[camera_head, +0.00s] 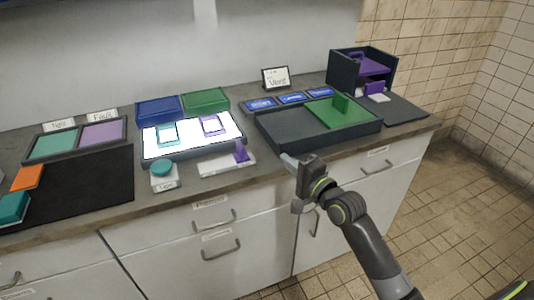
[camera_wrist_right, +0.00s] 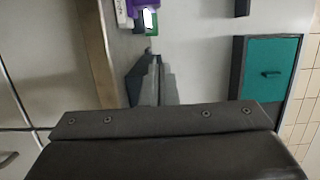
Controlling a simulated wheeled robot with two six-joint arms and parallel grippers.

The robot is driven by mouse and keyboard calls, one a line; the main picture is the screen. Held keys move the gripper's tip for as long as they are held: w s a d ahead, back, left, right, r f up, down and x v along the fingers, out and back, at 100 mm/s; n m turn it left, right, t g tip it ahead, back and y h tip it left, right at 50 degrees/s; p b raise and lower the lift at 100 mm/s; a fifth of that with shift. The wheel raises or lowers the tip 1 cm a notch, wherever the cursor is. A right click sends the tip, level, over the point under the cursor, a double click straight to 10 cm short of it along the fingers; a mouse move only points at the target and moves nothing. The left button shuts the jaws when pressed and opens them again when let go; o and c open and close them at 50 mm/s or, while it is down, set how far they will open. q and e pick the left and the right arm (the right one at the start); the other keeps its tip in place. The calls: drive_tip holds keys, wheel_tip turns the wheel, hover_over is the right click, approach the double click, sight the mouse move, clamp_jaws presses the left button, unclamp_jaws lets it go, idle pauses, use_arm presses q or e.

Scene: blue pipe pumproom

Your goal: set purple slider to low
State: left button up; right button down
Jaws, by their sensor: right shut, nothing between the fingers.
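The purple slider (camera_head: 241,152) stands up at the right end of its white base (camera_head: 222,165) near the counter's front edge. My right gripper (camera_head: 287,159) is shut and empty, just right of the slider base and apart from it, in front of the dark tray. In the right wrist view the closed fingers (camera_wrist_right: 150,62) point toward the top of the picture. A purple part (camera_wrist_right: 143,5) is cut off at that view's top edge; I cannot tell whether it is the slider. My left gripper is not in view.
A teal button (camera_head: 162,168) sits left of the slider. A lit white panel (camera_head: 190,146) is behind it. A dark tray (camera_head: 290,145) with a green plate (camera_head: 340,118) is to the right. Cabinet drawers (camera_head: 209,248) line the front below the counter.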

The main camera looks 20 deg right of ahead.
sight(241, 151)
drive_tip(key=x, duration=0.9)
drive_tip(key=shift+w+b, duration=0.1)
drive_tip(key=shift+b, duration=0.3)
drive_tip(key=a, duration=0.3)
drive_tip(key=shift+w+p, duration=0.15)
drive_tip(key=shift+p, duration=0.2)
drive_tip(key=shift+a, duration=0.6)
